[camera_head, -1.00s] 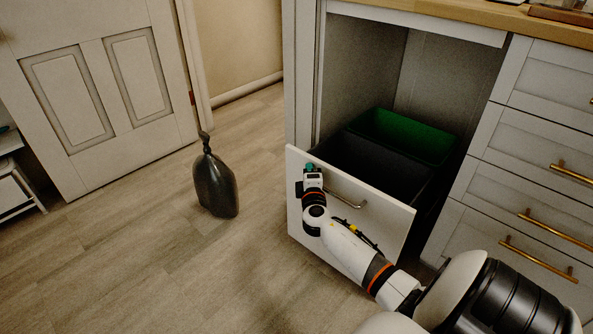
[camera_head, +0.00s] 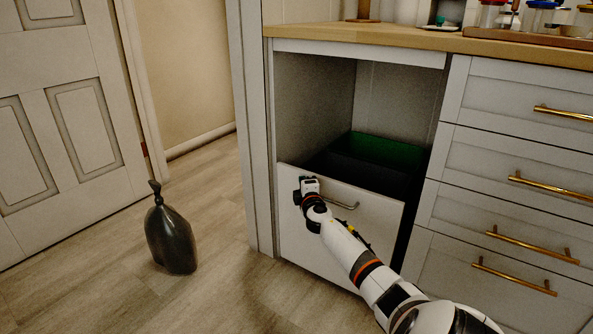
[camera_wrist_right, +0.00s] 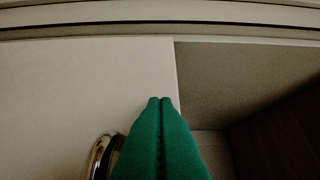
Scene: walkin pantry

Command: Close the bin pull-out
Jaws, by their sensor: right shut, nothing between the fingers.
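The bin pull-out has a white front panel (camera_head: 333,234) with a metal bar handle (camera_head: 343,204). It stands partly out of its cabinet opening, with a dark gap along its right side. Behind the panel are a dark bin (camera_head: 366,174) and a green bin (camera_head: 388,149). My right gripper (camera_head: 300,188) is at the upper left of the panel's front, left of the handle. In the right wrist view its green fingers (camera_wrist_right: 160,101) are shut and empty, over the panel (camera_wrist_right: 75,90) near its edge, beside the handle (camera_wrist_right: 99,155). Whether they touch the panel cannot be told. My left gripper is not in view.
A dark bottle-shaped vessel (camera_head: 171,238) stands on the floor to the left. A column of drawers with brass handles (camera_head: 512,285) is on the right. A wooden counter (camera_head: 400,36) carries jars above. The floor between vessel and cabinet is clear.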

